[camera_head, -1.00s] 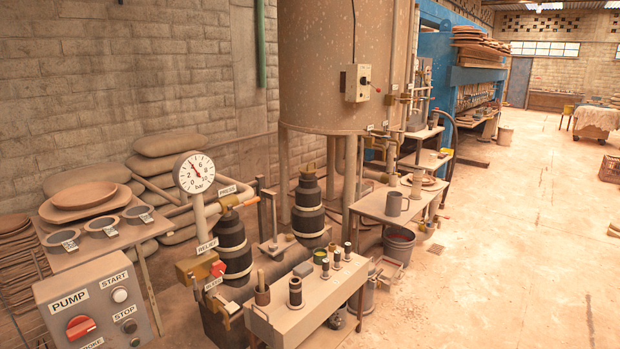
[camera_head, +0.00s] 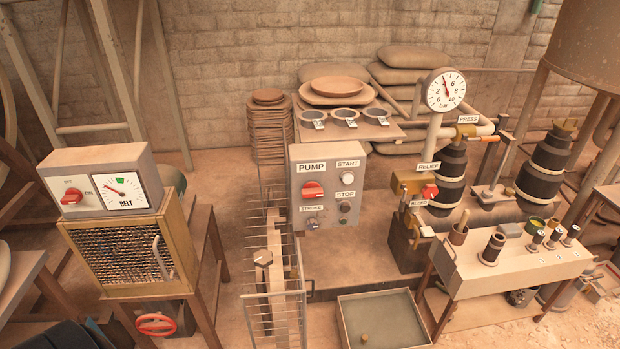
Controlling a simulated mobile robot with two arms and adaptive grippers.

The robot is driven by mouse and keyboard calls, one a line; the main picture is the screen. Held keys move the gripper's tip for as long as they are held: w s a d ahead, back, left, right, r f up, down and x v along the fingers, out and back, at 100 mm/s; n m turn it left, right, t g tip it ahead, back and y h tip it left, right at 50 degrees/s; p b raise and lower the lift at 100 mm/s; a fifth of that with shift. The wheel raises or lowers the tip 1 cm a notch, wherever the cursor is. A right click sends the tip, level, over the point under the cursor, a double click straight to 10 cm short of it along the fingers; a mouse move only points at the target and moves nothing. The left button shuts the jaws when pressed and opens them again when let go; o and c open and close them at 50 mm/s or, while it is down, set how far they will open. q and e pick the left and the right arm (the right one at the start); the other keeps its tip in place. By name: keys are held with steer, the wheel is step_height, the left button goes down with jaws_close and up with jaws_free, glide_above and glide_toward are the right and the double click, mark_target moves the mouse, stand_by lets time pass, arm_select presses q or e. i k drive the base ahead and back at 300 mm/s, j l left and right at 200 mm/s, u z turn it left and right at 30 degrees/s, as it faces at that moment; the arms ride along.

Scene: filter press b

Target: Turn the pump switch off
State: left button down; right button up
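The pump switch (camera_head: 312,190) is a red rotary knob under the PUMP label on a grey control box (camera_head: 327,165). The knob's handle lies roughly horizontal. On the same box are a white START button (camera_head: 348,180), a dark STOP button (camera_head: 345,207) and a small STROKE knob (camera_head: 312,223). Neither of my grippers shows in the head view.
A belt control box (camera_head: 108,185) with another red knob (camera_head: 72,196) stands at left on a caged stand. A metal rack (camera_head: 275,310) stands below and in front of the pump box. A shallow tray (camera_head: 343,318) lies on the floor; a small bench (camera_head: 520,270) stands right.

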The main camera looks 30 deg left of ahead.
mark_target(312, 189)
steer(key=u, duration=0.95)
